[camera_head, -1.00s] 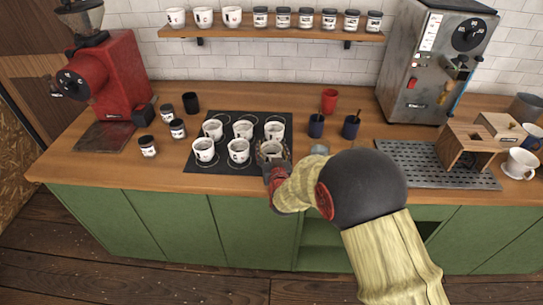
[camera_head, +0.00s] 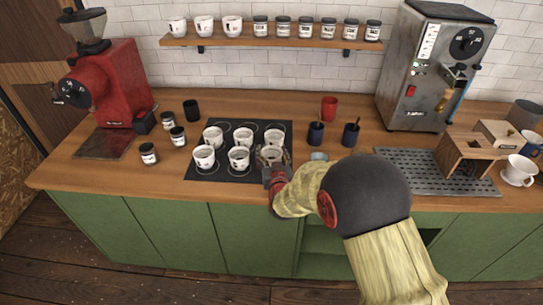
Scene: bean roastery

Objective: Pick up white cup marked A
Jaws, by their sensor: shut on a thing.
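Several white cups with dark marks stand in two rows on a black mat (camera_head: 225,174) on the wooden counter. My gripper (camera_head: 272,160) is at the front right of the mat, shut around the white cup (camera_head: 271,154) at the right end of the front row. My gripper's fingers hide part of that cup, and I cannot read its mark. Beside it on the mat are the front-middle cup (camera_head: 239,158) and the front-left cup (camera_head: 204,157). The cup behind it (camera_head: 274,138) stands apart. The letters on the cups are too small to read.
A red grinder (camera_head: 110,88) and small jars (camera_head: 148,153) stand at the left. Two dark cups (camera_head: 315,134) and a red cup (camera_head: 329,107) stand right of the mat. A grey machine (camera_head: 432,70) and a drip tray (camera_head: 420,172) are at the right. A shelf (camera_head: 270,40) hangs above.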

